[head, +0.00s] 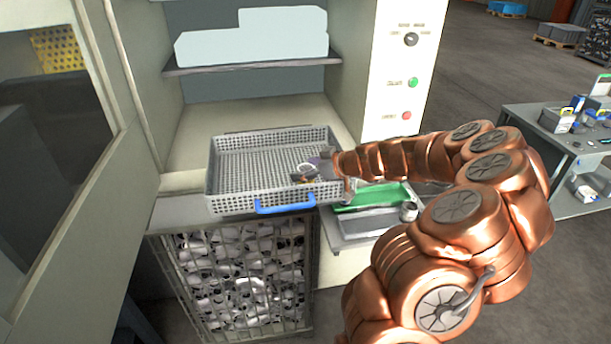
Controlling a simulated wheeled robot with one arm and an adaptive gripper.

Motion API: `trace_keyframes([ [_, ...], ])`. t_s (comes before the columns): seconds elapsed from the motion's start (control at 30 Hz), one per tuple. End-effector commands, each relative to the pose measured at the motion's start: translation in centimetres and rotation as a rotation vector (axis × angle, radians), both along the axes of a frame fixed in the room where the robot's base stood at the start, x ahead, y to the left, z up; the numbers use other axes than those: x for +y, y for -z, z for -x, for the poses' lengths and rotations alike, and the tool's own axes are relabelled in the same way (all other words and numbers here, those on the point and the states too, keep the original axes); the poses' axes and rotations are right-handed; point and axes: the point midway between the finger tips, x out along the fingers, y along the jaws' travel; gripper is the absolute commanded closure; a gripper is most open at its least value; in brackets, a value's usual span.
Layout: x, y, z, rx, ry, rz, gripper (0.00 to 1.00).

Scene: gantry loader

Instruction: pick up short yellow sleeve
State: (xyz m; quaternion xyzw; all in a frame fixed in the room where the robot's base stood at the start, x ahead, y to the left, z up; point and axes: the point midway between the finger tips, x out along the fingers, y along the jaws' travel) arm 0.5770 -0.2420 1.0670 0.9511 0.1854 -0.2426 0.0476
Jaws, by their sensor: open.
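I cannot make out a short yellow sleeve in the head view. My arm reaches in from the right, and my gripper (312,168) is over the right part of a grey perforated basket (212,182) with a blue handle. The gripper's dark fingers are apart. A small pale ring-like shape (307,168) shows by the fingers; it is too small to tell what it is or whether they touch it. The gripper and wrist hide part of the basket's right side.
The basket stands in a machine opening below a shelf (250,65). A green tray (372,196) and a small grey cylinder (408,211) are to its right. A wire cage (312,255) full of pale parts stands below. A side table (540,120) is at right.

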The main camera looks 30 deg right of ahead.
Motion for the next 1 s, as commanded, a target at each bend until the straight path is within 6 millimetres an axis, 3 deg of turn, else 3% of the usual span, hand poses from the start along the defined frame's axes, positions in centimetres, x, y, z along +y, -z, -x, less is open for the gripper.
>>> trace_keyframes([
  [0.1, -0.01, 0.01, 0.02, 0.000, 0.000, 0.000, 0.20],
  [0.83, -0.02, 0.03, 0.03, 0.001, 0.000, 0.000, 0.96],
  [1.0, -0.03, 0.00, 0.03, 0.000, 0.000, -0.001, 0.98],
])
